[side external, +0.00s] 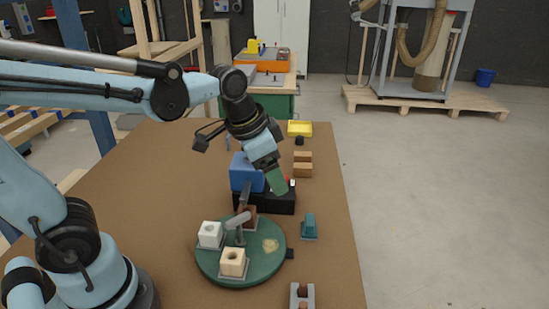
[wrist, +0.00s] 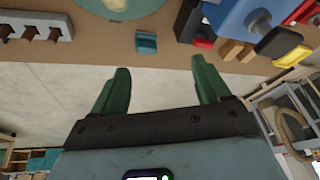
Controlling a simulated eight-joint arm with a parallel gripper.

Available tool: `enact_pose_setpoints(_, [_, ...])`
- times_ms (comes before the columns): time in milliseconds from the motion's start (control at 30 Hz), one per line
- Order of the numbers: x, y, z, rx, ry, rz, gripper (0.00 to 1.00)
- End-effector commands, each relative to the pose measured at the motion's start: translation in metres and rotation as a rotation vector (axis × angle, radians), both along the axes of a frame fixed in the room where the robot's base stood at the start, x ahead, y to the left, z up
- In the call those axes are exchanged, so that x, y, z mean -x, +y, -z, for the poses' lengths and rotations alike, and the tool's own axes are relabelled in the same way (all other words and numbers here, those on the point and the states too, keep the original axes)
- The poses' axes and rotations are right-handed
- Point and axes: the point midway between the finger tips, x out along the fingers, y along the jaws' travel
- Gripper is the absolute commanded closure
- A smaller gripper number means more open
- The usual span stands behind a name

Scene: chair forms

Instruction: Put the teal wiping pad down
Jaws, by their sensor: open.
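The teal wiping pad (side external: 309,226) rests on the brown table, just right of the round green turntable. It also shows in the wrist view (wrist: 146,42), near the table edge and beyond my fingertips. My gripper (side external: 277,182) is in the air above the table, up and to the left of the pad in the side view. In the wrist view its two green fingers (wrist: 160,66) are spread wide with nothing between them. The pad is apart from the fingers.
The green turntable (side external: 208,262) carries pale blocks and a grey clamp-like part. A blue block (side external: 246,172) and a black base (side external: 250,200) stand behind it. Wooden blocks (side external: 302,170) and a yellow tray (side external: 299,128) lie farther back. A grey slotted holder (side external: 302,296) is in front.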

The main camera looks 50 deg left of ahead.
Motion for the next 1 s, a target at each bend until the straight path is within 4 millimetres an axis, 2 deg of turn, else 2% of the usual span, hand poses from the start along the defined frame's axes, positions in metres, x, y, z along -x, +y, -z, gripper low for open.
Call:
enact_pose_setpoints(100, [0.021, 0.011, 0.002, 0.035, -0.083, -0.125, 0.24])
enact_pose_setpoints(333, [0.044, 0.024, 0.011, 0.100, -0.203, -0.293, 0.24])
enact_pose_setpoints(1000, [0.049, 0.027, 0.014, 0.121, -0.236, -0.338, 0.24])
